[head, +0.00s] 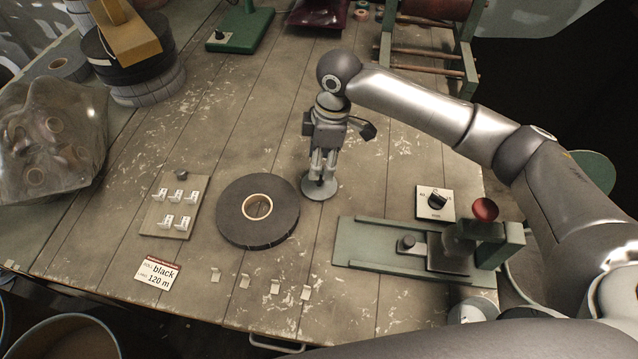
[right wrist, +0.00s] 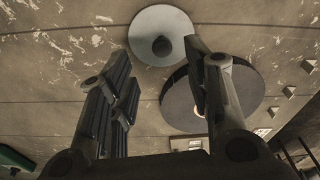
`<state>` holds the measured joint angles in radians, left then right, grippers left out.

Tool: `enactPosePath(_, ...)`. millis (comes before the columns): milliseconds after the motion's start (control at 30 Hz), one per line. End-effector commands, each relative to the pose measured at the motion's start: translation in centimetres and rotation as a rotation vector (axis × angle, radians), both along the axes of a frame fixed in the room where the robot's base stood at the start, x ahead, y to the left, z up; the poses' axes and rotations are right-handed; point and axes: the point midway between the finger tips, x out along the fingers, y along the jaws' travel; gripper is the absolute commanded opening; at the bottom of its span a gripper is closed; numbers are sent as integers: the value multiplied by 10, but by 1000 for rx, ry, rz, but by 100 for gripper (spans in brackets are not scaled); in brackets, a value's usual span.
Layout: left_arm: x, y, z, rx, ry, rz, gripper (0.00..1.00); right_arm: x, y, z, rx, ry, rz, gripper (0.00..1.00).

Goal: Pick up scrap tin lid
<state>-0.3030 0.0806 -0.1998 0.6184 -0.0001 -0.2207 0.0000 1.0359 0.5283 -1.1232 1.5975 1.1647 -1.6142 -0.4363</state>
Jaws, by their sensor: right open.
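The scrap tin lid (head: 312,194) is a small pale grey disc with a dark knob, lying flat on the wooden table right of the black tape roll (head: 280,225). My right gripper (head: 322,174) points down just over the lid and hides part of it. In the right wrist view, the lid (right wrist: 146,24) and its knob show beyond the tips of my open right gripper (right wrist: 160,55). The fingers are apart with nothing between them; whether they touch the lid I cannot tell. My left gripper is not in view.
A green bench device with a red knob (head: 484,209) stands right of the lid. A board with white tags (head: 171,216) and a printed card (head: 157,272) lie to the left. Several small tabs line the front edge. The table behind the lid is mostly clear.

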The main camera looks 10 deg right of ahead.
Motion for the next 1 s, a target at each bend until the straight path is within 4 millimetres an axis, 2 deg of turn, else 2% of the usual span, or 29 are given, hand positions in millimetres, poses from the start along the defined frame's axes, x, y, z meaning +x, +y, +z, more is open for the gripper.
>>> enactPosePath(333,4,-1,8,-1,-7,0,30,-3,4,-45,0,3,0,45)
enactPosePath(467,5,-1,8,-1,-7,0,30,-3,4,-52,-1,1,1,45)
enactPosePath(667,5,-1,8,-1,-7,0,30,-2,4,-53,-1,0,1,45)
enactPosePath(1000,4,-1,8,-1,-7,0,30,-2,4,-53,-1,0,1,3)
